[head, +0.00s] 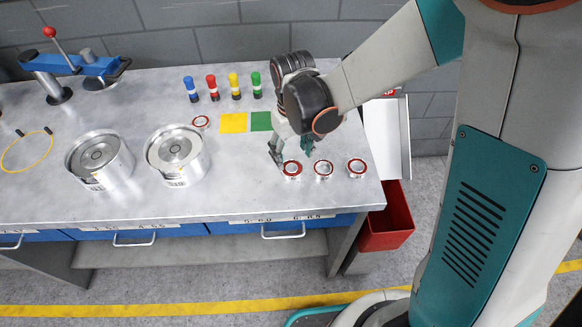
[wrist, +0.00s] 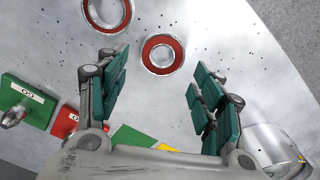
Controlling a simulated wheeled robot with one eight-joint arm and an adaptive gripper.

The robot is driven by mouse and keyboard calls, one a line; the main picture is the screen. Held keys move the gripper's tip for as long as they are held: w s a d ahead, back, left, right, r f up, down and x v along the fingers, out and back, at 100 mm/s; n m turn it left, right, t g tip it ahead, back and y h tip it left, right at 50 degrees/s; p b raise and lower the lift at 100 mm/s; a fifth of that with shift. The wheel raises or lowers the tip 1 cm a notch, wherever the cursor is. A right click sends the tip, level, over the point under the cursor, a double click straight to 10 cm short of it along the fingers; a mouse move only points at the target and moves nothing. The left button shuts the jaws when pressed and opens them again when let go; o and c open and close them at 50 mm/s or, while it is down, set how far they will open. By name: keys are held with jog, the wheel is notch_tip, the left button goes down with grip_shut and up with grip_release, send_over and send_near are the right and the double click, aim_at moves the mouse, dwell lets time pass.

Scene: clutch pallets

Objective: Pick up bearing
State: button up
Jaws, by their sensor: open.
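Three bearings, red rings with silver metal, lie in a row near the table's front right: left (head: 292,168), middle (head: 323,168) and right (head: 357,167). A fourth red ring (head: 200,121) lies farther back, left of the yellow square. My gripper (head: 291,150) points down just behind the left and middle bearings, open and empty. In the wrist view, one bearing (wrist: 162,54) shows between the open fingers (wrist: 160,72), apart from both. Another bearing (wrist: 107,12) shows at the top edge, partly cut off.
Two metal clutch drums (head: 100,160) (head: 177,155) stand on the table (head: 240,195) to the left. Several coloured cylinders (head: 212,88) stand behind, near yellow (head: 234,123) and green squares. A red bin (head: 388,220) hangs at the right.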

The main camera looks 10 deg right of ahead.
aim_at(292, 172)
notch_tip(292, 172, down, 5)
jog(key=shift+s+a+f+b, duration=0.1)
jog(key=shift+s+f+b, duration=0.05)
jog(key=shift+b, duration=0.85)
jog(key=c, duration=1)
